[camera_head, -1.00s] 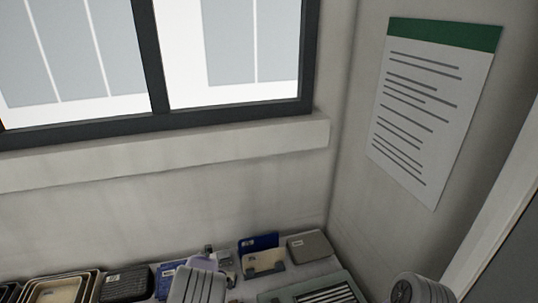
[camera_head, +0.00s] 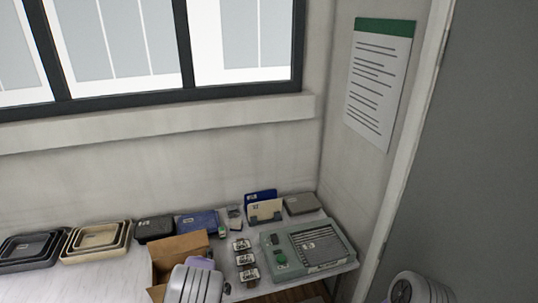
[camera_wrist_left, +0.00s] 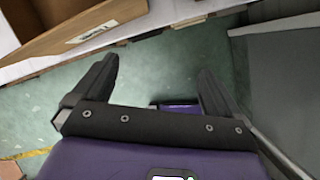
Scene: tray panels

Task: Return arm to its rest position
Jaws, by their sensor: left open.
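My left gripper (camera_wrist_left: 155,88) is open in the left wrist view, with its two dark fingers spread apart. The gap between them shows green floor, and no object is held there. In the head view my left arm shows as a grey ribbed link (camera_head: 194,284) at the bottom, in front of the table; its jaws cannot be made out there. A grey link of my right arm (camera_head: 416,288) shows at the bottom right. My right gripper is outside both views.
An open cardboard box (camera_head: 182,246) stands at the table's front, close behind my left arm in the picture; it also shows in the wrist view (camera_wrist_left: 75,32). A grey-green device (camera_head: 308,246), small labelled blocks (camera_head: 245,260), nested trays (camera_head: 95,241) and a blue case (camera_head: 198,221) occupy the table.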

